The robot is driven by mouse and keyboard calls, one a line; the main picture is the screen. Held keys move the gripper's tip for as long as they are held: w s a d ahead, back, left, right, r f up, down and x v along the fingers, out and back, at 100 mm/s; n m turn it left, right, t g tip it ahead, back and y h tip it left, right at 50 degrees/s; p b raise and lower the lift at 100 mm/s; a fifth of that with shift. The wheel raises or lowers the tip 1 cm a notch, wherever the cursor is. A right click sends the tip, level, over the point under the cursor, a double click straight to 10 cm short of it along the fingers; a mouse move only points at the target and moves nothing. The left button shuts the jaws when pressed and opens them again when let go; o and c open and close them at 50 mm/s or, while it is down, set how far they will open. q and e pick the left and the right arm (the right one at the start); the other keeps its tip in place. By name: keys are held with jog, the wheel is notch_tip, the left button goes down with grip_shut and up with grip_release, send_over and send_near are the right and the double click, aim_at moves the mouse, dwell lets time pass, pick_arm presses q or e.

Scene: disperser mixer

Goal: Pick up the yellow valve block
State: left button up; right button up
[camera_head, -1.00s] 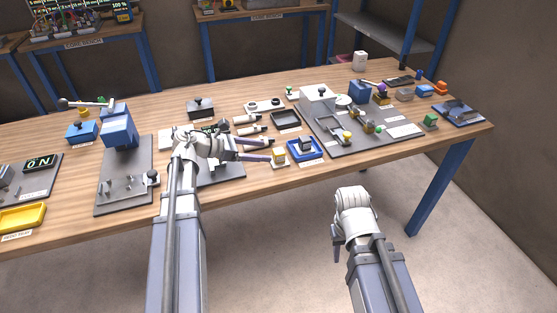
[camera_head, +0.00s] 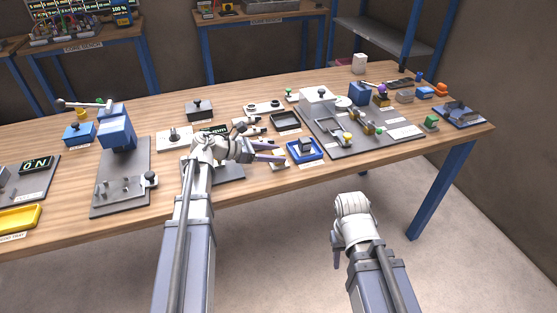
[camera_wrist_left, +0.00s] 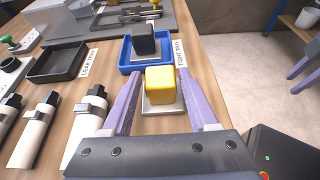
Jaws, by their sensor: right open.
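The yellow valve block (camera_wrist_left: 160,84) sits upright on a small grey plate (camera_wrist_left: 163,108) on the table in the left wrist view. My left gripper (camera_wrist_left: 157,82) is open, with its purple fingers on either side of the block and visible gaps to it. In the head view my left gripper (camera_head: 270,150) reaches over the plate (camera_head: 280,165) and mostly hides the block. My right gripper (camera_head: 337,256) hangs open and empty in front of the table's edge, partly hidden by its own wrist.
A blue tray (camera_wrist_left: 126,66) with a dark block (camera_wrist_left: 144,40) stands just beyond the yellow block, beside a "tight tray" label. A black leak tray (camera_wrist_left: 58,63) and several white cylinders (camera_wrist_left: 90,118) lie to the left. The table's edge is close on the right.

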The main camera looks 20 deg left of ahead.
aim_at(274, 153)
pick_arm(q)
grip_shut()
dwell(0.3)
jog(key=shift+r, duration=0.15)
notch_tip(274, 153, up, 10)
jog(key=p, duration=1)
